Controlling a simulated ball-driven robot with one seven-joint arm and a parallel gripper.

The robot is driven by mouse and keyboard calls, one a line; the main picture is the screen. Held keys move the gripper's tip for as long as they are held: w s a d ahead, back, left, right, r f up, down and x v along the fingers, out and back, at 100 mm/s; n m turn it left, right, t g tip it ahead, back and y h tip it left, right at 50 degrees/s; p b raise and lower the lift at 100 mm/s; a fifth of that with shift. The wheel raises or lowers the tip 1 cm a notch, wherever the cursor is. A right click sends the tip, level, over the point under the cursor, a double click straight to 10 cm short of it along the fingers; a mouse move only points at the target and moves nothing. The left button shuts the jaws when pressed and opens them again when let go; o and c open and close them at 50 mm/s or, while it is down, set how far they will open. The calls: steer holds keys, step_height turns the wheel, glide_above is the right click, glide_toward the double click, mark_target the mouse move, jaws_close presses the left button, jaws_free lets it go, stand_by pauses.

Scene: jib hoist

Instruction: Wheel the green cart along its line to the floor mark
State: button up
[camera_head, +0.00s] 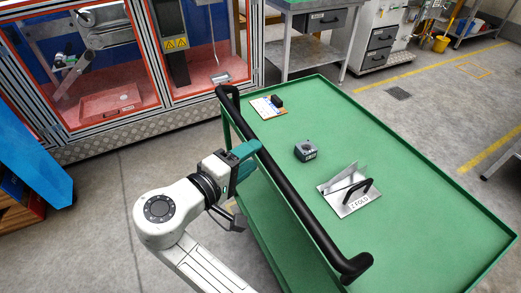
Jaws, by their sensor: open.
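The green cart (415,165) stands large at the centre and right, with a flat green top and a low rim. Its black handle bar (290,185) runs along the left side of the top. My gripper (247,161) is open at the handle's left side, close to its upper half. I cannot tell whether the fingers straddle the bar or touch it. The cart's wheels are hidden.
A glazed machine (110,135) and a grey workbench (305,50) stand behind. Yellow lines (425,66) cross open floor at right.

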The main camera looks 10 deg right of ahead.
steer(key=v, duration=0.5)
steer(key=shift+s, duration=0.1)
stand_by(0.4)
